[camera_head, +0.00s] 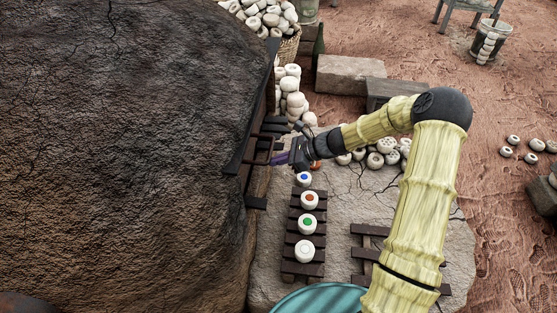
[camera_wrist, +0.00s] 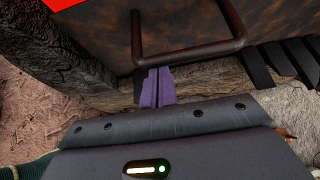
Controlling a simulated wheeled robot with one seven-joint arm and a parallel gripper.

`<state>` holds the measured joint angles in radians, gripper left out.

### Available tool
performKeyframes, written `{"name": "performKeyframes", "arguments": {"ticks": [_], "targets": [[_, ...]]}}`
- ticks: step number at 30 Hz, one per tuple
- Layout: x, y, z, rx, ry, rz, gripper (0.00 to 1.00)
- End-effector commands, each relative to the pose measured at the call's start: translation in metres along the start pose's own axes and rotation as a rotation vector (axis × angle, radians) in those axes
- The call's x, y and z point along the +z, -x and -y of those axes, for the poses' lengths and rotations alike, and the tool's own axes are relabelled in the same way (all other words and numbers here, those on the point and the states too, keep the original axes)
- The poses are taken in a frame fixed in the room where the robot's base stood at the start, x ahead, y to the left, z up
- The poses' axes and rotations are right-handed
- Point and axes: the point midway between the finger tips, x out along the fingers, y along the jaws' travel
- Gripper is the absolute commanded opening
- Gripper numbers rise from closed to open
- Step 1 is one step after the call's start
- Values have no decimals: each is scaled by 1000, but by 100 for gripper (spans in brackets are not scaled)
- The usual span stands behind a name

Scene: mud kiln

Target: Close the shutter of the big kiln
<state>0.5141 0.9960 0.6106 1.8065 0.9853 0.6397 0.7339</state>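The big kiln (camera_head: 130,130) is a large dark cracked mud dome filling the left of the head view. On its right side is the dark metal shutter (camera_wrist: 110,40), seen close in the wrist view, with a U-shaped bar handle (camera_wrist: 195,51). The handle also shows in the head view (camera_head: 262,151). My gripper (camera_wrist: 155,72) has purple fingers that lie side by side with nothing seen between them. Their tips are at the handle's lower corner; I cannot tell whether they touch it. In the head view my gripper (camera_head: 281,158) is just right of the handle.
A dark slatted rack (camera_head: 293,268) with several white pots, some with coloured tops, stands below my gripper. White pots are piled behind, by a basket (camera_head: 290,45). A teal round surface (camera_head: 320,300) is at the bottom. Another slatted rack (camera_head: 368,254) lies right.

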Motion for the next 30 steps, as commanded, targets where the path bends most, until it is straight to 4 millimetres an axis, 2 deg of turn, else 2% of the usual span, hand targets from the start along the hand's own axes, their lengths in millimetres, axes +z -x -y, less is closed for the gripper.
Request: {"name": "performKeyframes", "arguments": {"ticks": [1,12,21,30], "targets": [[24,8,0,2,6,13,0],[78,41,0,2,7,12,0],[100,54,0,4,6,12,0],[103,56,-1,6,6,12,0]]}}
